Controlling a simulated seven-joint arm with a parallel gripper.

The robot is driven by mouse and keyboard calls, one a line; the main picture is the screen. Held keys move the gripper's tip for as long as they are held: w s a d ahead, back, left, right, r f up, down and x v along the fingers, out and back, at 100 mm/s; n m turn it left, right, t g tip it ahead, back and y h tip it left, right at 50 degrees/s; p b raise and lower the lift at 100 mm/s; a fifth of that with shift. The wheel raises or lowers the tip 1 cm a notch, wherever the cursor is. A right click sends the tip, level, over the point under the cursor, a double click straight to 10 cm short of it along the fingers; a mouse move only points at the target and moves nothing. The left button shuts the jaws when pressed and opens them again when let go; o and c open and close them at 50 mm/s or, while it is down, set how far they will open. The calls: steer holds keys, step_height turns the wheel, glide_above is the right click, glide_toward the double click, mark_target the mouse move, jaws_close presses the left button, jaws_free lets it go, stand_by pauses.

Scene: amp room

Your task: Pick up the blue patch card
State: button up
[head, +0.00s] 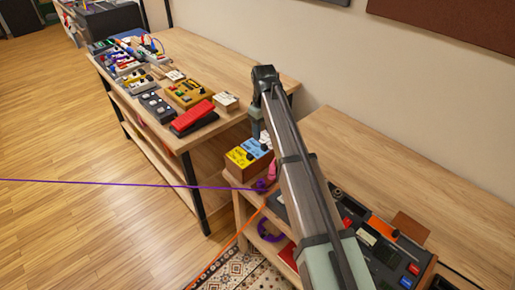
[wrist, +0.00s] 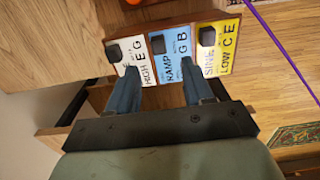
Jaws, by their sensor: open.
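The blue patch card (wrist: 171,57) is marked "RAMP" and "G B" and has a dark square knob. It sits between a white card (wrist: 138,62) on its left and a yellow card (wrist: 218,48) on its right, all in one wooden-edged row. In the head view the blue card (head: 249,147) shows just below my gripper (head: 257,133). My gripper (wrist: 159,66) is open in the wrist view. One finger overlaps the white card and the other the blue card's right side; I cannot tell whether either touches. Parts of the cards are hidden behind the fingers.
A wooden bench (head: 270,73) with pedals and a red pedal (head: 194,116) stands at the left. A purple cable (head: 120,184) crosses low at the left. A device with red and blue buttons (head: 382,250) lies on the right-hand desk (head: 400,165).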

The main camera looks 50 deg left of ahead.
mark_target(263, 144)
steer(key=shift+f, duration=2.9)
jaws_close()
